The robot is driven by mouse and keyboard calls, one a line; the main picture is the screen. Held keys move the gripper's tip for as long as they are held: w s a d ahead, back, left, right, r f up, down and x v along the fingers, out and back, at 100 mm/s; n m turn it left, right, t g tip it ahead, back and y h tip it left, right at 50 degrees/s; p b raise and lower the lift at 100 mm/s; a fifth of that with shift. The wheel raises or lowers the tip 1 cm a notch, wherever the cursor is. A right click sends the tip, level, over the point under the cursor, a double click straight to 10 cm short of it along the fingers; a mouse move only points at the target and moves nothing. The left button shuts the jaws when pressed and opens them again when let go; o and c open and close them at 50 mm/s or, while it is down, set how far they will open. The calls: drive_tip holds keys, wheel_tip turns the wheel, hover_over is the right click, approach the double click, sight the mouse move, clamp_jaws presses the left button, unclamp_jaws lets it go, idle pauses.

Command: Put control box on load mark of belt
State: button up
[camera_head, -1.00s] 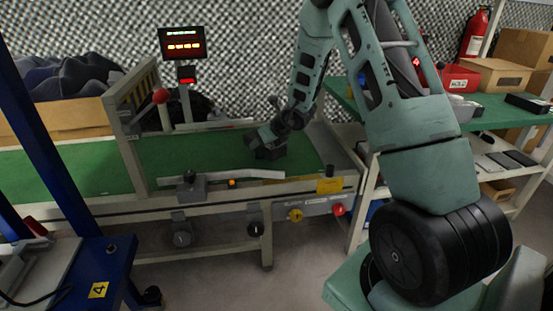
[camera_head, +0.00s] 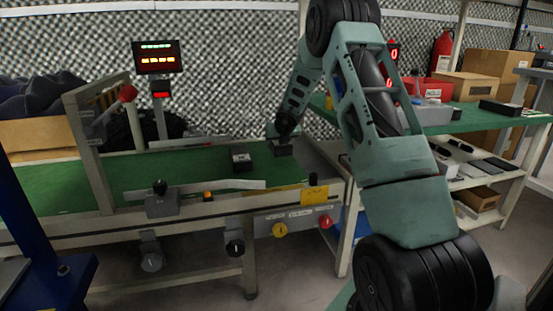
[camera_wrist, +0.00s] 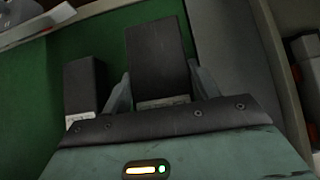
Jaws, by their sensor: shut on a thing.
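My gripper (camera_wrist: 160,92) is shut on a dark box (camera_wrist: 157,52), which I take to be the control box. It lies between the two fingers in the wrist view, with a pale label at its near end. In the head view the held box (camera_head: 283,149) is over the right part of the green belt (camera_head: 120,172); I cannot tell whether it touches. A second dark box (camera_head: 242,161) with a pale label lies on the belt to its left, apart from it; it also shows in the wrist view (camera_wrist: 85,85). I cannot make out the load mark.
A gate frame (camera_head: 92,150) with a red knob stands across the belt on the left. A lit display (camera_head: 155,57) stands behind. A pale guide strip (camera_head: 235,185) runs along the near edge. A shelf with a green top (camera_head: 465,120) stands to the right.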

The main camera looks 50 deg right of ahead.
drive_tip(key=shift+f+b, duration=1.5)
drive_tip(key=shift+f, duration=0.65)
drive_tip(key=o, duration=1.3)
drive_tip(key=shift+r, duration=0.2)
